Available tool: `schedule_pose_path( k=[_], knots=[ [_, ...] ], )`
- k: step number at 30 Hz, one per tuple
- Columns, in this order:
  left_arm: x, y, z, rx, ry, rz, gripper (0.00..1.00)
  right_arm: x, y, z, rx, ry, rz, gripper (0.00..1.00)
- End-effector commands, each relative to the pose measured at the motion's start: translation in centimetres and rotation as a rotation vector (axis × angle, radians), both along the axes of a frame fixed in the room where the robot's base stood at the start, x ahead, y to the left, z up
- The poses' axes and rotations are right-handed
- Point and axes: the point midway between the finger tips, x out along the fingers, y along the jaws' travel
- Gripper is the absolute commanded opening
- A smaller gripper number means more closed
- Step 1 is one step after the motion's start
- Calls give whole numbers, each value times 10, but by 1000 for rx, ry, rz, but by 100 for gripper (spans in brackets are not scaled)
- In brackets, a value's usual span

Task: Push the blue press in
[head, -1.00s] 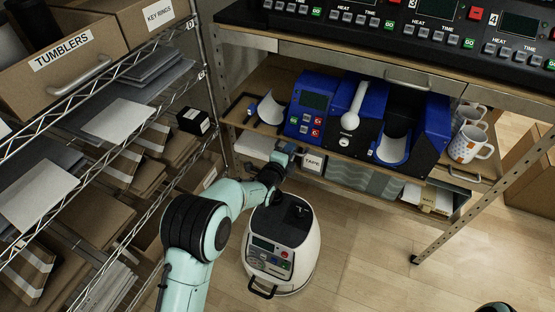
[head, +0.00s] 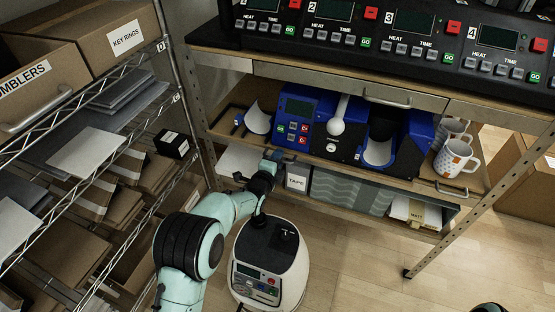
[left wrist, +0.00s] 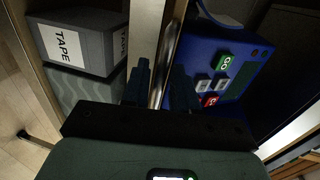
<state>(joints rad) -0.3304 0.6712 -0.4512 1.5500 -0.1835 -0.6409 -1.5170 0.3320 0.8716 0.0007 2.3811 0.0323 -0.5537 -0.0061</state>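The blue press (head: 298,115) stands on a shelf under the worktop, with a white lever (head: 338,122), a dark screen and small buttons. Its front sticks out from under the worktop edge. My left gripper (head: 274,160) is at the shelf's front edge, left of and below the press. In the left wrist view, the fingers (left wrist: 160,82) are apart on either side of a metal bar (left wrist: 168,55), beside the press's buttons (left wrist: 217,76). I cannot see firm contact with the bar.
Mugs (head: 457,158) stand on the right of the shelf, near a second handle (head: 451,188). A tape box (head: 298,178) sits below. Wire shelving with boxes (head: 128,36) is close on the left. Open floor (head: 350,260) lies in front.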

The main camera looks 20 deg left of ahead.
Motion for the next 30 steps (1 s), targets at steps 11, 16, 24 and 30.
schedule_pose_path(
  k=[11, 16, 24, 30],
  knots=[
    [-5, 0, 1, 0, 2, 0, 28, 2, 0, 3, -1, -8, 1, 100],
    [-27, 2, 8, -2, 2, -1, 28, 15, 2, 16, -3, -51, 2, 100],
    [-84, 6, 21, -2, 1, 0, 28, 24, 10, 40, 6, -92, 14, 100],
    [-117, 10, 26, -1, 2, 0, 28, 12, 16, 46, 23, -58, 26, 100]
  ],
)
